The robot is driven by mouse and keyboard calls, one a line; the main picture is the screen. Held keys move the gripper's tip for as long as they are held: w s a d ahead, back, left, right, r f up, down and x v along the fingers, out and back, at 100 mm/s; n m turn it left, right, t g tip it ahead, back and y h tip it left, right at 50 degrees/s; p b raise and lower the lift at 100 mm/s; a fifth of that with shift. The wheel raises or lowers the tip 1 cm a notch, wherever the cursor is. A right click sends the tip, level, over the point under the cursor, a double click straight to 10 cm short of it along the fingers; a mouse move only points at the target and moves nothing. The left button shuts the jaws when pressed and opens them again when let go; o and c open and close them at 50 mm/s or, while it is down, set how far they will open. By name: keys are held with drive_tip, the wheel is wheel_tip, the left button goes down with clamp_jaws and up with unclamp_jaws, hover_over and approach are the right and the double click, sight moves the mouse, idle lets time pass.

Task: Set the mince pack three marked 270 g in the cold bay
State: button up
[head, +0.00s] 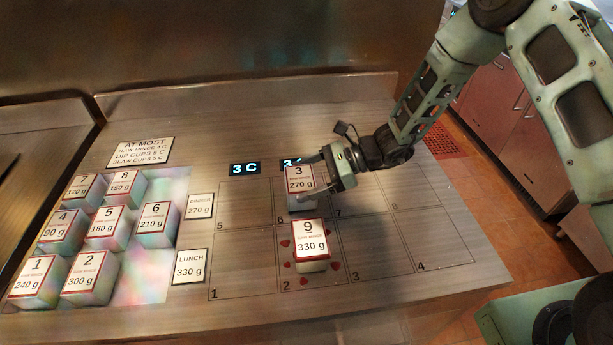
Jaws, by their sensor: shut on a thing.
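Mince pack 3 (300,186), a white block with a red-bordered label reading 270 g, is between the fingers of my gripper (318,178), which is shut on it. The pack is upright over the back-row bay marked 6 (280,219); I cannot tell whether its base touches the counter. One lit display (245,168) behind bay 5 reads 3 C. A second display (289,162) behind bay 6 is partly hidden by the pack and gripper; a 3 shows at its start.
Pack 9 (311,242), 330 g, stands in bay 2 just in front, with red marks around it. Several other packs stand on the pale left mat (150,270). Signs read AT MOST (140,151), LUNCH 330 g (189,266) and 270 g (199,206). Bays 1, 3, 4 and 5 look empty.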

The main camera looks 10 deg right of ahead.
drive_tip(key=shift+f, duration=0.2)
drive_tip(key=o, duration=1.1)
drive_tip(key=shift+c, duration=0.2)
drive_tip(key=shift+r, duration=0.2)
